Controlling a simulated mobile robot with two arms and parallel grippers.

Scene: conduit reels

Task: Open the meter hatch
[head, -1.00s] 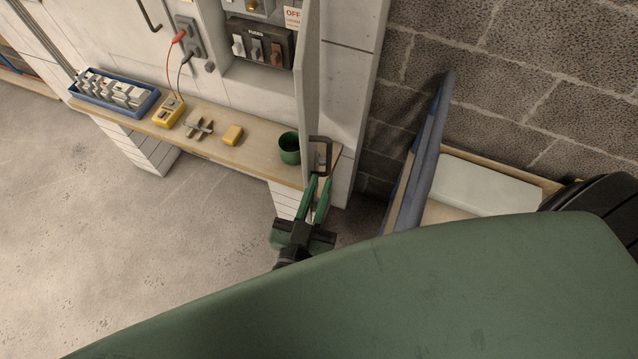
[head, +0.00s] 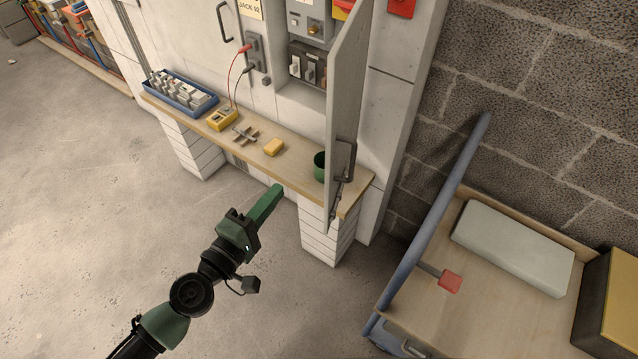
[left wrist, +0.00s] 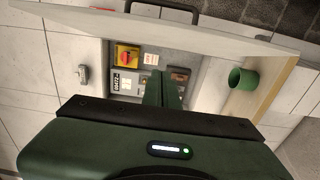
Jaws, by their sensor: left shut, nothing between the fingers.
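The grey hatch door (head: 345,105) stands swung out from the white cabinet, edge-on in the head view, with its dark handle (head: 345,162) on the right, outer face. The open recess shows a grey panel (head: 308,22) and a row of switches (head: 306,66). My left gripper (head: 268,203) is shut and empty, in front of the shelf and left of the door, apart from it. In the left wrist view the door (left wrist: 200,28) crosses the top, and the fingers (left wrist: 164,88) point at the recess with its red-and-yellow switch (left wrist: 127,57). My right gripper is not in view.
A wooden shelf (head: 290,172) below the recess holds a green mug (head: 320,165), a yellow block (head: 273,147), a yellow meter (head: 222,119) and a blue tray (head: 184,100). A blue-edged cart (head: 430,220) stands at right.

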